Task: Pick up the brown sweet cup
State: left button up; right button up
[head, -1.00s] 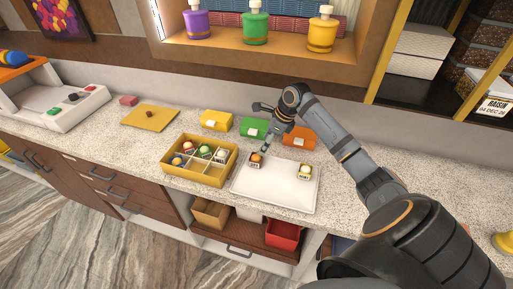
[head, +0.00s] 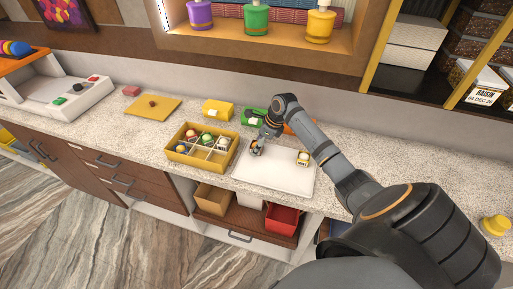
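My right gripper (head: 257,146) is low over the left part of the white tray (head: 275,182), pointing down at a small cup with an orange-brown sweet (head: 256,151). The fingers are at this cup and partly hide it; whether they are closed on it is too small to tell. A second cup with a pale yellow sweet (head: 303,158) stands on the tray's right side. A small dark brown sweet (head: 153,103) lies on the yellow mat (head: 140,110) further left. My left gripper is not in view.
A yellow divided box (head: 197,165) with several sweets stands just left of the tray. Yellow (head: 217,108) and green (head: 247,117) boxes stand behind; an orange one is mostly hidden by my arm. A grey tray with buttons (head: 75,95) is at far left. Counter right of my arm is mostly clear.

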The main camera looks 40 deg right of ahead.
jog(key=c, duration=1.2)
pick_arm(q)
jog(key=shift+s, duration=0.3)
pick_arm(e)
jog(key=shift+r, duration=0.6)
pick_arm(q)
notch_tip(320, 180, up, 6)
jog(key=p, duration=0.6)
pick_arm(e)
jog(key=s+a+r, duration=0.2)
jog(key=s+r, duration=0.2)
jog(key=s+a+r, duration=0.3)
jog(key=r, duration=0.1)
jog(key=s+a+r, duration=0.3)
jog(key=s+r, duration=0.1)
jog(key=shift+s, duration=0.3)
